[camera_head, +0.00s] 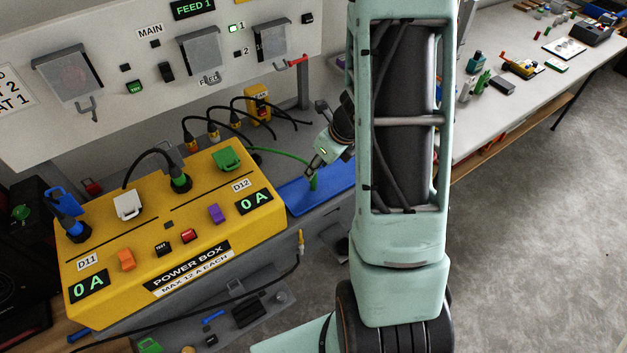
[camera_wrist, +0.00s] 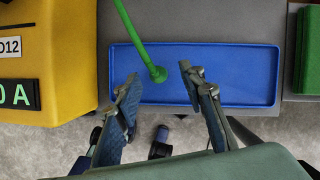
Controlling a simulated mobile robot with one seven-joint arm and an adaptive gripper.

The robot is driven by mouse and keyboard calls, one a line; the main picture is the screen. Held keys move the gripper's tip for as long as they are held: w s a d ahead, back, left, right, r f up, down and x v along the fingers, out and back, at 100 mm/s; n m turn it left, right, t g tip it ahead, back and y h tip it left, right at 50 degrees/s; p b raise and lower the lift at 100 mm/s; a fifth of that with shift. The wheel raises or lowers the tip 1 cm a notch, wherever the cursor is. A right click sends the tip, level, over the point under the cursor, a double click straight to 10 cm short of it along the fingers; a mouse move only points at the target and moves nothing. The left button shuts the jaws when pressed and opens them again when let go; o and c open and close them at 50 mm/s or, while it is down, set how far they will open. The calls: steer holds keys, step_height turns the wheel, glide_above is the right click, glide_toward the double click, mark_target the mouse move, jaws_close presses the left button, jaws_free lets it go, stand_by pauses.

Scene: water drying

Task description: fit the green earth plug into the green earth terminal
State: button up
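The green earth plug (camera_wrist: 157,73), on a green cable, is in the blue tray (camera_wrist: 225,92). In the head view the plug (camera_head: 313,184) shows just below my gripper (camera_head: 318,166). In the wrist view my gripper (camera_wrist: 158,84) is open, its two fingers apart on either side of the plug, nothing between them gripped. Whether the fingers reach down to the plug is unclear. A green block (camera_wrist: 310,50) shows at the wrist view's right edge.
A white panel (camera_head: 120,70) rises at the back. My arm hides the area right of the tray.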

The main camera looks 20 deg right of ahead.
mark_target(316, 174)
steer(key=x, duration=0.1)
steer(key=b+x, duration=0.1)
steer(key=x, duration=0.1)
steer(key=s+x, duration=0.1)
steer(key=x, duration=0.1)
steer(key=shift+w+f+b, duration=0.1)
steer(key=shift+f+b, duration=0.15)
steer(key=shift+b, duration=0.15)
jaws_close()
